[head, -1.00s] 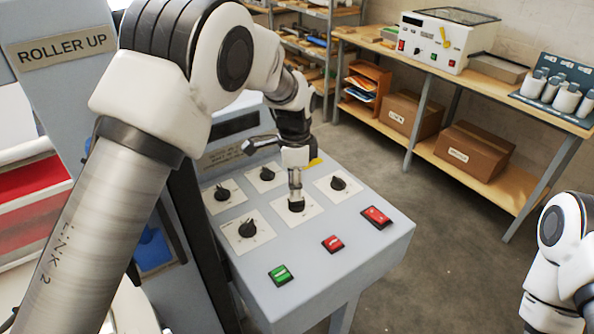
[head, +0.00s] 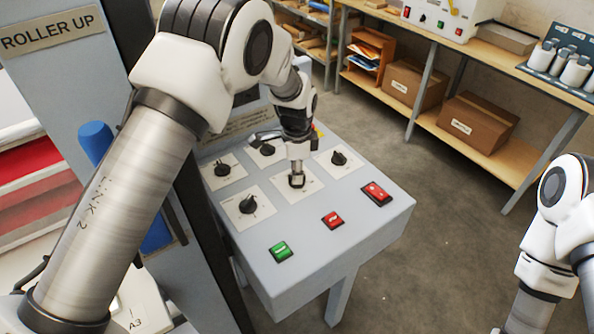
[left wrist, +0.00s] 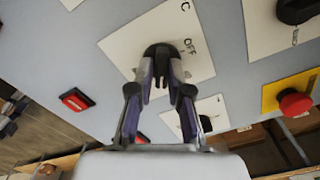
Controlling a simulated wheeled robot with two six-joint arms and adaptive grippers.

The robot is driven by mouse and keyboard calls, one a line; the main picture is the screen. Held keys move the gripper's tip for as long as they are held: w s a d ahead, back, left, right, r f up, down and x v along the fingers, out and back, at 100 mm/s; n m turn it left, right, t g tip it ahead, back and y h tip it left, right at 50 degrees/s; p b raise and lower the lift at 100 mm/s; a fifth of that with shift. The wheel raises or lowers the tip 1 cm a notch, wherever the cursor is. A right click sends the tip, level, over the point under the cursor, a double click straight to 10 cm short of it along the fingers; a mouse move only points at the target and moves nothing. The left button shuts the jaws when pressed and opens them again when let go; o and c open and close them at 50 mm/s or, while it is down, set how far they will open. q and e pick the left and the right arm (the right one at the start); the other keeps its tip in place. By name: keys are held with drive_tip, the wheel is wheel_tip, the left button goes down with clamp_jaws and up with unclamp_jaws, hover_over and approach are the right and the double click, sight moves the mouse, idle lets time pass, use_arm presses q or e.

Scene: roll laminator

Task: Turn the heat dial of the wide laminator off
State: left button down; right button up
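The wide laminator's sloped grey control panel (head: 300,235) fills the middle of the head view. A black dial (head: 296,181) on a white plate sits in the panel's middle. My left gripper (head: 297,174) comes down onto this dial from above. In the left wrist view the two fingers (left wrist: 161,80) are closed in on both sides of the black dial (left wrist: 160,52). The plate there reads "Off" and "C", so this looks like the heat dial. The fingers hide part of the dial, and its pointer is hard to read. My right gripper is out of view.
Other black dials (head: 248,205) stand close around the held one. A green switch (head: 281,252) and red switches (head: 333,219) line the front. A red emergency button (left wrist: 295,103) on yellow shows in the left wrist view. A bench (head: 478,85) with boxes below stands behind; floor lies between.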

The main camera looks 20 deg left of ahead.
use_arm(q)
drive_tip(key=shift+s+f, duration=0.1)
drive_tip(key=shift+f, duration=0.05)
idle(0.3)
drive_tip(key=shift+n, duration=0.4)
drive_tip(key=n, duration=0.4)
drive_tip(key=shift+f+n+p, duration=0.1)
drive_tip(key=shift+n+p, duration=0.2)
drive_tip(key=n, duration=1.2)
drive_tip(key=shift+n, duration=0.3)
drive_tip(key=n, duration=0.5)
drive_tip(key=shift+n, duration=0.4)
